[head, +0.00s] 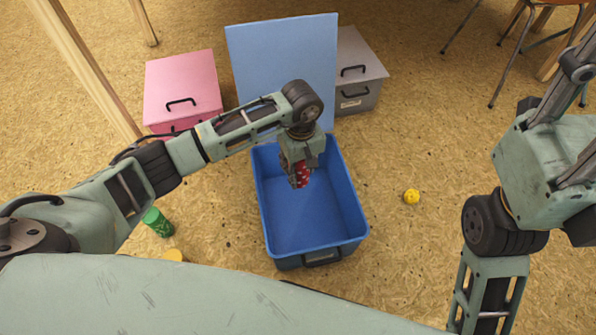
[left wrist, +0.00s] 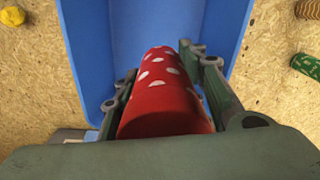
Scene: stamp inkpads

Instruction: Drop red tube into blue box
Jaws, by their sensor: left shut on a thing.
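My left gripper (head: 300,176) is shut on a red tube (head: 304,173) with white spots. In the left wrist view the red tube (left wrist: 165,95) lies between the two fingers, and its near end is at the palm. The open blue box (head: 318,236) stands on the floor under the gripper, with its light blue lid (head: 275,60) raised at the back. The tube is held over the box, and the box (left wrist: 235,25) also fills the background in the left wrist view. The fingers of my right gripper are out of the head view.
A closed pink box (head: 180,80) and a grey box (head: 355,65) stand behind. Chair legs (head: 510,50) are at the back right.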

